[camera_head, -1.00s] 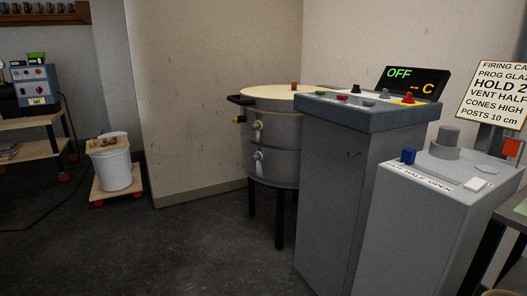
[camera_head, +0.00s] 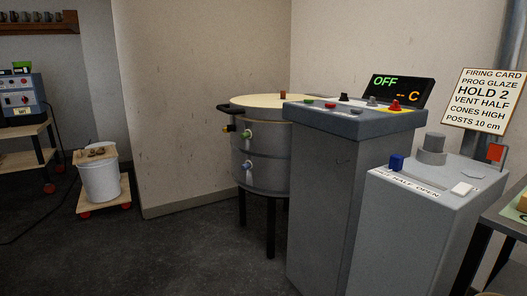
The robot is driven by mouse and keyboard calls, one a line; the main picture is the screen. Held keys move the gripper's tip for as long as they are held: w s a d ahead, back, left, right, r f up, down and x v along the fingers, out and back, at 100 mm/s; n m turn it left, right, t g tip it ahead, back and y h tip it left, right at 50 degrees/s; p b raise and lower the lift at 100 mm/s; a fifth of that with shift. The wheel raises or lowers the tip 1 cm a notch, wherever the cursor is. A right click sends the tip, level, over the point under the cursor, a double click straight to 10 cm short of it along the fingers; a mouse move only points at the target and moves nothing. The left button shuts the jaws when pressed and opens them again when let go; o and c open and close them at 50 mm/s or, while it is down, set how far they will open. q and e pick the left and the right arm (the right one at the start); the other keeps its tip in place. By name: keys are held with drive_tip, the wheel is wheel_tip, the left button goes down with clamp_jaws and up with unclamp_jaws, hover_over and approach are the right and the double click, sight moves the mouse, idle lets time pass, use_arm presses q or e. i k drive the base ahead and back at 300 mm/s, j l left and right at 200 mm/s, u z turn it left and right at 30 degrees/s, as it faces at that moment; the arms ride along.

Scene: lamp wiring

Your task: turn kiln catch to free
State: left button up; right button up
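The kiln (camera_head: 262,165) is a round grey drum on dark legs in the middle of the head view, with its pale lid (camera_head: 262,101) down. A dark lid handle (camera_head: 233,109) sticks out at its left. Below it a small yellow-tipped part (camera_head: 228,128), possibly the catch, sits on the left side; its setting is too small to tell. Two round fittings, one green-tinted (camera_head: 247,134) and one blue-tinted (camera_head: 246,165), are on the kiln's front. The control console hides the kiln's right side. Neither of my grippers is in view.
The control console (camera_head: 325,190) with an OFF display (camera_head: 397,90) stands right of the kiln. A vent box (camera_head: 415,215) and the firing card (camera_head: 486,100) are further right. A white bucket on a dolly (camera_head: 101,180) is at left. The floor (camera_head: 170,255) in front is clear.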

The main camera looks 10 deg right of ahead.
sight(229, 127)
drive_tip(key=i+j+z, duration=0.15)
drive_tip(key=i+j, duration=0.5)
drive_tip(key=i+j+z, duration=0.1)
drive_tip(key=i+j, duration=0.55)
drive_tip(key=j, duration=0.15)
